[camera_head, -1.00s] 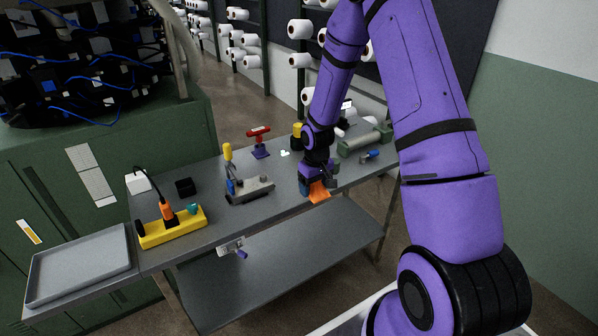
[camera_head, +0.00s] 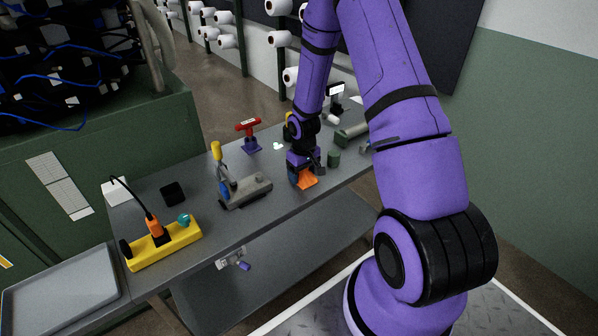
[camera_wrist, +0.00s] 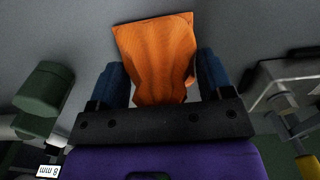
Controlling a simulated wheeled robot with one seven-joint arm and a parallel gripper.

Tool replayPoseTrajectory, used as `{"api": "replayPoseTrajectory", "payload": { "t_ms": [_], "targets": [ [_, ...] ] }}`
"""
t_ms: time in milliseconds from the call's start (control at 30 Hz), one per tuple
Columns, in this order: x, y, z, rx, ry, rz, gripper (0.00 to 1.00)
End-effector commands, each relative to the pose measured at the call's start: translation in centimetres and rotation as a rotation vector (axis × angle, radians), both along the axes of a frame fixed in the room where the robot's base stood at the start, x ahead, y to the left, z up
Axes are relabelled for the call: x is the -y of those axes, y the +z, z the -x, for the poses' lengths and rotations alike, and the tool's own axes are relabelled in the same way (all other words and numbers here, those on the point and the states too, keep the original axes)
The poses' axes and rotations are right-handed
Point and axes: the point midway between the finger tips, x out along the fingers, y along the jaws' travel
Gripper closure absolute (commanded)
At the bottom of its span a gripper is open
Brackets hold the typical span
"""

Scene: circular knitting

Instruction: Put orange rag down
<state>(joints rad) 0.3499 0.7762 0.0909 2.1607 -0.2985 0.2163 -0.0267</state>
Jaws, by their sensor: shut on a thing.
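The orange rag (camera_head: 306,181) is at the tabletop near the front edge of the grey table (camera_head: 275,212). My gripper (camera_head: 303,177) points down over it. In the wrist view the rag (camera_wrist: 157,50) stands out between the two blue fingers of my gripper (camera_wrist: 162,85), which are shut on it. The rag's far end spreads out towards the grey surface. I cannot tell whether it rests on the table or hangs just above it.
A grey clamp device (camera_head: 245,190) stands left of my gripper, and a dark green cylinder (camera_head: 334,158) stands close on the right. A red-handled tool (camera_head: 249,133) is behind. A yellow power strip (camera_head: 164,245) and a grey tray (camera_head: 62,292) lie further left.

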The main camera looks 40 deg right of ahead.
Motion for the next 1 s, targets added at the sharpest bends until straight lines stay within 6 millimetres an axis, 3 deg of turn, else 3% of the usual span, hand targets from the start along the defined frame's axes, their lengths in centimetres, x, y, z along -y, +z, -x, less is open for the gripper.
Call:
{"api": "replayPoseTrajectory", "payload": {
  "t_ms": [300,333,400,433,767,1000],
  "targets": [
    [0.0,-0.3,0.0,0.000,0.000,0.000,0.49],
    [0.0,-0.2,0.0,0.000,0.000,0.000,0.20],
    [0.0,-0.2,0.0,0.000,0.000,0.000,0.04],
    [0.0,-0.2,0.0,0.000,0.000,0.000,0.01],
    [0.0,0.1,-0.1,0.001,0.000,0.001,0.01],
    [0.0,3.2,-0.1,0.004,0.001,0.002,0.01]
  ]
}}
